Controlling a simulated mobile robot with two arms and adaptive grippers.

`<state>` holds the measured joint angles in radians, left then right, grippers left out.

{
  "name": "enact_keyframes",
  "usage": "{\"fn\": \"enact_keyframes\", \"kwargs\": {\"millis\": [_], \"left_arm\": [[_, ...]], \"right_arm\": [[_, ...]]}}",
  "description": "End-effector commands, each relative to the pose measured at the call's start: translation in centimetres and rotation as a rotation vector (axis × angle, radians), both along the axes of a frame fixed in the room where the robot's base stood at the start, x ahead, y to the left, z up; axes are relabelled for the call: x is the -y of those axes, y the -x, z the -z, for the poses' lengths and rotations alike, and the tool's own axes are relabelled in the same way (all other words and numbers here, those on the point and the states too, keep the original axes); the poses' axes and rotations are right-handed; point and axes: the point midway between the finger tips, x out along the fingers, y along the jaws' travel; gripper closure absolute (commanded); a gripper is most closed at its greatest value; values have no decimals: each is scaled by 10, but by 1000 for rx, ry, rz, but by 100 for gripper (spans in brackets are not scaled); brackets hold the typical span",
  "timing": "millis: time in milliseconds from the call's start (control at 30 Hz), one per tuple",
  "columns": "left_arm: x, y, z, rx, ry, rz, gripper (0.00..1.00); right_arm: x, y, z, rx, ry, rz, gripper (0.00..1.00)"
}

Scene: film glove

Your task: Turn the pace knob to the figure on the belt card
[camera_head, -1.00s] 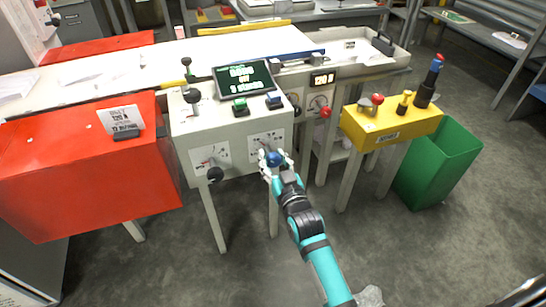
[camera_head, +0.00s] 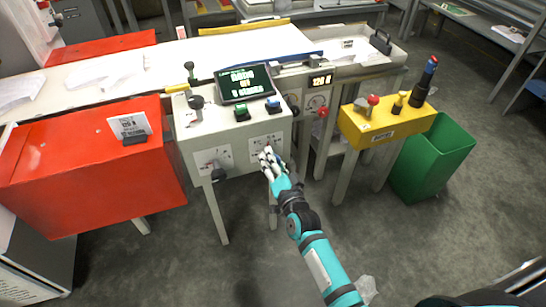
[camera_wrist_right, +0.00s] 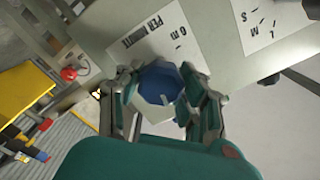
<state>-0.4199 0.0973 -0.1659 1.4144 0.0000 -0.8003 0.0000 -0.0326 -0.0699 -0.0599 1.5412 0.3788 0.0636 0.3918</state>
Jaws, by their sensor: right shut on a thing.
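The blue knob (camera_wrist_right: 163,80) sits on the front face of the pale control box (camera_head: 245,133), by a printed plate (camera_wrist_right: 160,40) on which "PER MINUTE" reads. My right gripper (camera_head: 270,158) is shut on the knob, its fingers on either side, as the right wrist view (camera_wrist_right: 158,98) also shows. The fingers hide most of the knob in the head view, and I cannot tell its setting. A white card (camera_head: 130,125) stands on the red box (camera_head: 75,165) at the left; its print is too small to read surely. My left gripper is not in view.
A black knob (camera_head: 218,174) is to the left on the same face. A lit screen (camera_head: 244,83), levers and green and blue buttons are on top. A yellow box (camera_head: 385,127) with controls and a green bin (camera_head: 432,160) stand to the right.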

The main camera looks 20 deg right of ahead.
Motion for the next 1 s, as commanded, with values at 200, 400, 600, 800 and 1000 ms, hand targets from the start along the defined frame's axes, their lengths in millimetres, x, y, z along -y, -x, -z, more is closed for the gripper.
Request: {"fn": "enact_keyframes", "kwargs": {"millis": [200, 400, 600, 800, 1000], "left_arm": [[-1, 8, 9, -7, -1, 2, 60], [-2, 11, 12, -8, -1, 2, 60], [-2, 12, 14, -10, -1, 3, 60], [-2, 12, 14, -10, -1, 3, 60], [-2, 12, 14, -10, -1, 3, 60]], "right_arm": [[1, 0, -1, -1, -100, 1, 95], [1, 0, 0, -3, -144, 1, 95], [1, 0, 0, -4, -155, 0, 95], [1, 0, 0, -3, -154, 1, 95], [1, 0, 0, -3, -153, 1, 46]]}}
